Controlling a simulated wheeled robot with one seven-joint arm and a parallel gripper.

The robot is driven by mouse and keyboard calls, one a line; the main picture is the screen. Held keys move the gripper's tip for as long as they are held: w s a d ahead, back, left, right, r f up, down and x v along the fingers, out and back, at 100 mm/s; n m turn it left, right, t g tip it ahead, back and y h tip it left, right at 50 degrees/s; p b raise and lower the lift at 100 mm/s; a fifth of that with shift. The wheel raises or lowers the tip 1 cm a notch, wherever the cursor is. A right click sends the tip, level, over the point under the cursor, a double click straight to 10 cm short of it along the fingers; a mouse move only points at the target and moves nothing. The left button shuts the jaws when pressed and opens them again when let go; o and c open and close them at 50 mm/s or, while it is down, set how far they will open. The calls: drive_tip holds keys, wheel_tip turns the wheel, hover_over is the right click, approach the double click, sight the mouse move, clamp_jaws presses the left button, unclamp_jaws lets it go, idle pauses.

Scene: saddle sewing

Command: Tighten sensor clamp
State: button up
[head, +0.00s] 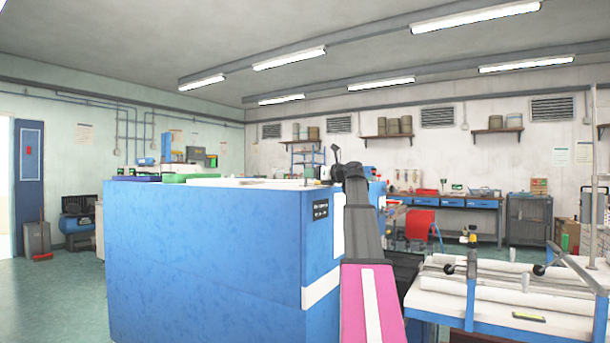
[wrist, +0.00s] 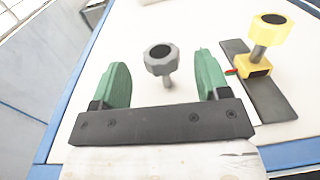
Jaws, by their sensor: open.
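In the wrist view, my gripper (wrist: 162,72) is open, with its two green fingers wide apart. A grey lobed knob (wrist: 159,58) on a short stem shows between the fingers, with a gap on each side. Its depth relative to the fingertips is hard to judge. To the right, a yellow clamp block (wrist: 253,66) with a yellow knob (wrist: 269,28) on a grey stem sits on a dark strip (wrist: 270,100). A small red and green part shows at the block's left side. Which part is the sensor clamp is not labelled. I cannot make out my gripper in the head view.
The knobs stand over a white surface with a blue edge (wrist: 75,108). In the head view, a large blue cabinet (head: 205,260) fills the middle. A blue-framed bench with white rollers (head: 480,288) stands at right. Green floor (head: 55,300) is clear at left.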

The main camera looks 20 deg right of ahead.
drive_tip(key=shift+x, duration=2.05)
drive_tip(key=c, duration=0.9)
drive_tip(key=shift+h, duration=0.3)
drive_tip(key=m+t+h, duration=0.2)
drive_tip(key=h, duration=0.1)
drive_tip(key=shift+s+a+m, duration=0.1)
drive_tip(key=shift+m, duration=0.3)
drive_tip(key=shift+m+t+h, duration=0.6)
drive_tip(key=shift+m+h, duration=1.1)
drive_tip(key=shift+h, duration=1.1)
